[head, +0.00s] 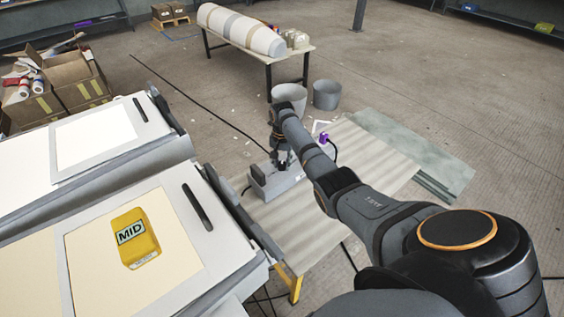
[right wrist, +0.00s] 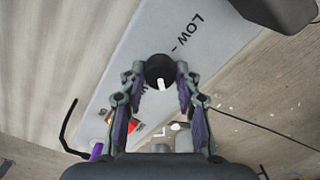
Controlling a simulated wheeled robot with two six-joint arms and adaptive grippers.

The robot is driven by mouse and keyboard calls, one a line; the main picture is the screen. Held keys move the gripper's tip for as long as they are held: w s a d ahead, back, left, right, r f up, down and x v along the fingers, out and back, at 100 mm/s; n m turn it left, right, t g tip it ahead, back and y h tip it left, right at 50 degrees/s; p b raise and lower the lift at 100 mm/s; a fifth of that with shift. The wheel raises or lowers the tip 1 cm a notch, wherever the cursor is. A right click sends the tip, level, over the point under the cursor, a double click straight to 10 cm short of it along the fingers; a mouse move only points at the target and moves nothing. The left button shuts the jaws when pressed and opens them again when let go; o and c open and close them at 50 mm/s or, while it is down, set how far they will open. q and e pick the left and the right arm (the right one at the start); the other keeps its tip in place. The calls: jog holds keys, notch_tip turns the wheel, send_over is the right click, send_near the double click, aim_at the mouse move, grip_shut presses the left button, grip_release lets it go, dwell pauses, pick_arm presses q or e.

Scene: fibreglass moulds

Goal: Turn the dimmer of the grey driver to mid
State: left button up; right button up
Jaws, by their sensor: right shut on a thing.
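The grey driver (head: 275,182) is a pale grey box on the wooden bench top, below my right gripper (head: 281,158). In the right wrist view the driver's face (right wrist: 150,35) fills the middle. Its dimmer is a round black knob (right wrist: 158,66) with a white mark. My right gripper (right wrist: 160,82) is shut on the knob, one finger on each side. The word "LOW" with a dash is printed above and right of the knob; the white mark is on the knob's lower part. Another label left of the knob is partly hidden by a finger. My left gripper is in neither view.
A yellow card reading "MID" (head: 136,237) lies on the near light panel. A red-orange part (right wrist: 108,117) shows beside the left finger. A purple item (head: 323,138) sits behind the driver. Two grey buckets (head: 327,95) stand beyond the bench (head: 345,165).

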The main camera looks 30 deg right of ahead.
aim_at(282, 164)
jog(key=n+p, duration=0.2)
jog(key=n, duration=0.1)
jog(key=shift+r, duration=0.2)
jog(key=n+p, duration=0.1)
jog(key=n, duration=0.1)
jog(key=shift+n, duration=0.3)
jog(key=shift+f+n+p, duration=0.1)
jog(key=shift+n+p, duration=0.45)
jog(key=shift+n, duration=0.85)
jog(key=shift+w, duration=0.1)
jog(key=o, duration=1.1)
jog(key=shift+o, duration=0.2)
notch_tip(282, 164, up, 12)
